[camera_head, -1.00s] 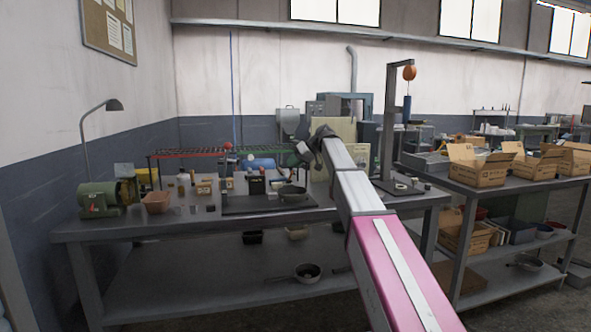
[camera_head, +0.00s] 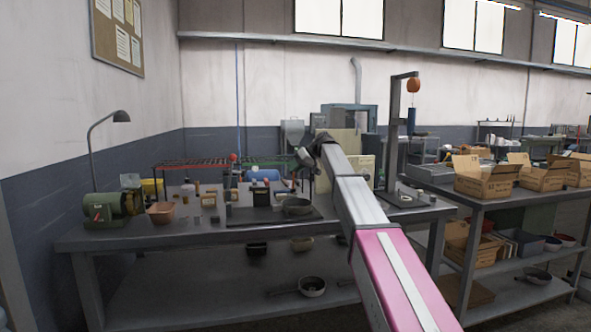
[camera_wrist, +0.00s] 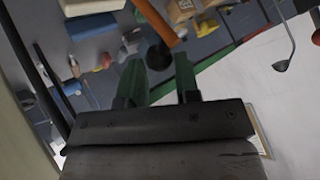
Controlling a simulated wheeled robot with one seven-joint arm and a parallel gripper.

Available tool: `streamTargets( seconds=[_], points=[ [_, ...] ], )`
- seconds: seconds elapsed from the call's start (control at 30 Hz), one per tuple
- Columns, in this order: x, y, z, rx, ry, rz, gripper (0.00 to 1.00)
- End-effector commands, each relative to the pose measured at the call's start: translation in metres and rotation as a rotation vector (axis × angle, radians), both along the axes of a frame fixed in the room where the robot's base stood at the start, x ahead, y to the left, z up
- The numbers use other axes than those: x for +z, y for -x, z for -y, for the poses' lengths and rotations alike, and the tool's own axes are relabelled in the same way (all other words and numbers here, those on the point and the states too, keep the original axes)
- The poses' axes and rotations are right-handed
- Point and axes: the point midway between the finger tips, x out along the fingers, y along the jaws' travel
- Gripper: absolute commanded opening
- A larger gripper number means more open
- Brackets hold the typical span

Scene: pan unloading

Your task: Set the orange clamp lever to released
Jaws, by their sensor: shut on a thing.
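In the wrist view an orange bar, the clamp lever (camera_wrist: 156,20), slants down from the top edge toward my gripper (camera_wrist: 160,66). My gripper's two green fingers stand a little apart. A dark rounded piece (camera_wrist: 160,54) shows between them at the lever's near end, and the fingers are shut on the lever there. The exact contact is hard to see. In the head view my gripper (camera_head: 304,158) is small, above the back of the workbench (camera_head: 190,238). The lever cannot be made out in that view.
A dark pan (camera_head: 297,207) and several small boxes stand on the bench below my gripper. A green machine (camera_head: 114,207) and a lamp (camera_head: 121,116) are at the left. A tall post (camera_head: 393,135) with an orange ball (camera_head: 413,85) rises to the right.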

Motion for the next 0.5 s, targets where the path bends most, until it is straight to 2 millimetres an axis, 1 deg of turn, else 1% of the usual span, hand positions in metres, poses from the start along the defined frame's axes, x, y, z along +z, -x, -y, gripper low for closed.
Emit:
streamTargets(
  seconds=[0.03, 0.3, 0.33, 0.4, 0.5],
  points=[
    [-0.0038, -0.0022, 0.0027, -0.005, 0.010, 0.001, 0.00],
    [-0.0043, -0.0017, 0.0031, -0.005, 0.010, 0.000, 0.00],
    [-0.0044, -0.0016, 0.0031, -0.005, 0.010, 0.000, 0.33],
    [-0.0043, -0.0014, 0.0030, -0.004, 0.009, -0.001, 0.52],
    [-0.0034, -0.0009, 0.0025, -0.003, 0.007, -0.001, 0.52]
  ],
)
